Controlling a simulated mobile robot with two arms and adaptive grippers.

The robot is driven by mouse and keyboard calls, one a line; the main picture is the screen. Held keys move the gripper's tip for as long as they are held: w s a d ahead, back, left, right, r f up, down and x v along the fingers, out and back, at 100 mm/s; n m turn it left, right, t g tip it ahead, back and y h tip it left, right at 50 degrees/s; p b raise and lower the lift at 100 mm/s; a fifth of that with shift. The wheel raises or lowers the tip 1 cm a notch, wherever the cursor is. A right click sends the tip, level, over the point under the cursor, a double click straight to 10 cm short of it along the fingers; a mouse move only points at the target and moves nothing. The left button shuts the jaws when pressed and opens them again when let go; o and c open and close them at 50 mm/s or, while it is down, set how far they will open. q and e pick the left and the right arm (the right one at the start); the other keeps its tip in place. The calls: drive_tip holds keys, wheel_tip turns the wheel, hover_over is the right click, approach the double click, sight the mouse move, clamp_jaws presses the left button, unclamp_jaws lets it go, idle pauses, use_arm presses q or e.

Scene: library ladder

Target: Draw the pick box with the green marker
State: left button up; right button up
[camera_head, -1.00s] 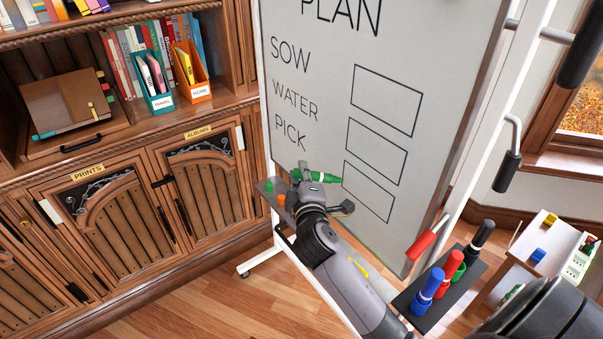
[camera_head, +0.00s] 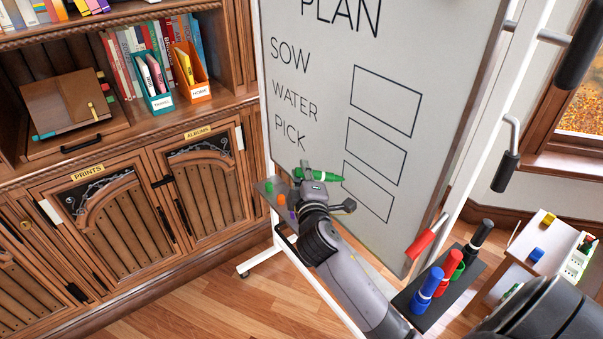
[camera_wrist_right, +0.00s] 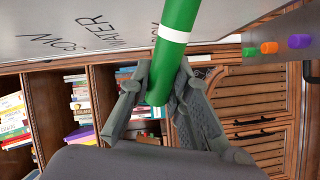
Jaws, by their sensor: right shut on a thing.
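The whiteboard (camera_head: 300,75) carries the words SOW, WATER and PICK (camera_head: 289,133) and a column of three outlined boxes. The lowest is the pick box (camera_head: 369,191), white inside. My right gripper (camera_head: 309,177) is shut on the green marker (camera_head: 327,175), which lies nearly level in the head view in front of the board. Its tip shows beside the pick box's left edge; I cannot tell whether it touches the board. In the right wrist view the fingers (camera_wrist_right: 163,97) clasp the thick green marker (camera_wrist_right: 176,50) with its white band. My left gripper is not in view.
A ledge (camera_head: 265,189) left of the gripper holds small green, orange and purple pieces. A dark tray (camera_head: 440,307) at lower right holds blue, red, green and black markers. A red-handled tool (camera_head: 425,237) is at the board's right edge. A bookcase (camera_head: 130,160) stands at left.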

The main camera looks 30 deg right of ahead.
drive_tip(key=shift+d, duration=0.45)
drive_tip(key=shift+s+p, duration=0.4)
drive_tip(key=shift+s, duration=0.4)
drive_tip(key=shift+s+d+p, duration=0.15)
drive_tip(key=shift+s+p, duration=0.1)
drive_tip(key=shift+s, duration=0.85)
drive_tip(key=shift+s+d+p, duration=0.1)
drive_tip(key=shift+s+p, duration=0.1)
drive_tip(key=shift+s, duration=0.85)
approach(319, 176)
drive_tip(key=d, duration=0.3)
drive_tip(key=shift+w+a+f+p, duration=0.1)
drive_tip(key=shift+w+p, duration=0.35)
drive_tip(key=shift+w, duration=0.8)
drive_tip(key=shift+w+a+f+p, duration=0.1)
drive_tip(key=shift+w+p, duration=0.35)
drive_tip(key=shift+w, duration=0.8)
drive_tip(key=shift+w+a, duration=0.15)
drive_tip(key=shift+w, duration=1.5)
drive_tip(key=shift+w+a, duration=0.1)
drive_tip(key=shift+w, duration=1.6)
